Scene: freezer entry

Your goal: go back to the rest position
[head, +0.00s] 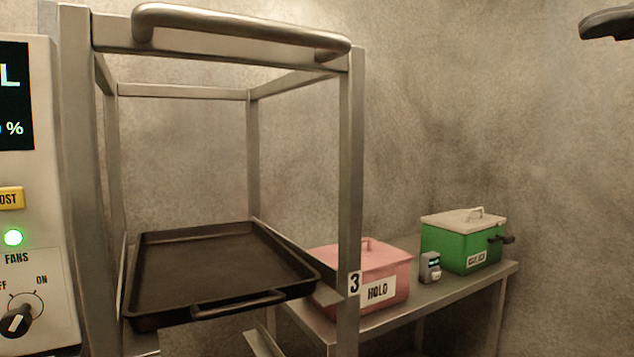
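Neither of my grippers can be made out in the head view. A dark rounded piece (608,24) juts in at the top right edge, and I cannot tell what it belongs to. A steel rack frame (350,200) with a thick bar handle (240,32) across its top stands close in front at the left. A black tray (210,270) with a front handle sits in the rack, and it looks empty.
A steel table (430,300) stands behind the rack at the right. It bears a pink lidded box (390,264) labelled HOLD, a small grey device (430,267) and a green box (460,246) with a pale lid. A control panel (30,200) closes off the left edge.

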